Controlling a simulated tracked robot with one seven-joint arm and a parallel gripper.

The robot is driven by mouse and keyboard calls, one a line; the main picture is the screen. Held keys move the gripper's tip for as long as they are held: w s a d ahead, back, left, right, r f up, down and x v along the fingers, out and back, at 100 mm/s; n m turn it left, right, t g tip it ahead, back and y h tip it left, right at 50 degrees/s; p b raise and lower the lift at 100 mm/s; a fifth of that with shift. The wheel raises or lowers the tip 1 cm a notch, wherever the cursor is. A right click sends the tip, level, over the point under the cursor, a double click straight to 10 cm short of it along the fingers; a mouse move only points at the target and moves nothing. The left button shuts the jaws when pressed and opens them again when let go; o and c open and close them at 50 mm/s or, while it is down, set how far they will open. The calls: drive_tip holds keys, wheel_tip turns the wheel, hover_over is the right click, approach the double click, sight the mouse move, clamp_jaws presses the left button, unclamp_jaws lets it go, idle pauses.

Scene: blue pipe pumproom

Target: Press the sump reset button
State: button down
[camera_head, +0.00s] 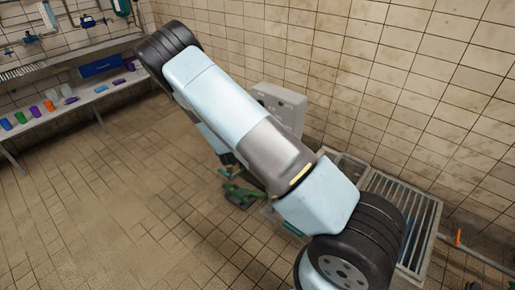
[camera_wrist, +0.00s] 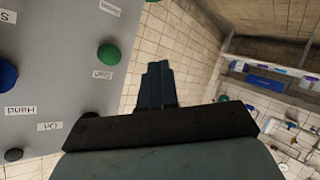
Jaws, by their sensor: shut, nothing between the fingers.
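A grey control panel (camera_wrist: 60,60) fills the left of the wrist view. It carries a green button (camera_wrist: 108,54), a blue button (camera_wrist: 6,74) cut by the left edge, and a black knob (camera_wrist: 13,154). Small white labels are turned and too blurred to read surely, so I cannot tell which button is the sump reset. My gripper (camera_wrist: 158,72) is shut and empty, right of the green button in the picture and apart from it. In the head view a grey box (camera_head: 282,106) stands by the tiled wall, partly behind my arm. My gripper is not clear there.
A metal grating (camera_head: 410,215) lies at the wall's foot on the right. A green object (camera_head: 238,196) is low beneath my arm. A long shelf (camera_head: 75,100) with coloured cups and a blue box (camera_head: 101,67) runs at the far left. The tiled floor at left is clear.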

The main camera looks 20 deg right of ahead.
drive_tip(key=s+f+n+t+y, duration=0.1)
drive_tip(key=s+f+n+t, duration=0.2)
drive_tip(key=f+n, duration=0.3)
drive_tip(key=shift+a+f+t+y, duration=0.3)
drive_tip(key=shift+f+t, duration=0.6)
drive_tip(key=shift+f, duration=1.6)
drive_tip(key=shift+d, duration=0.1)
drive_tip(key=w+d, duration=0.5)
drive_tip(key=d, duration=0.2)
drive_tip(key=shift+w+d, duration=0.15)
drive_tip(key=shift+d, duration=0.05)
idle(0.5)
drive_tip(key=shift+w+d+r, duration=0.1)
drive_tip(key=shift+w+d, duration=0.05)
drive_tip(key=shift+d, duration=0.1)
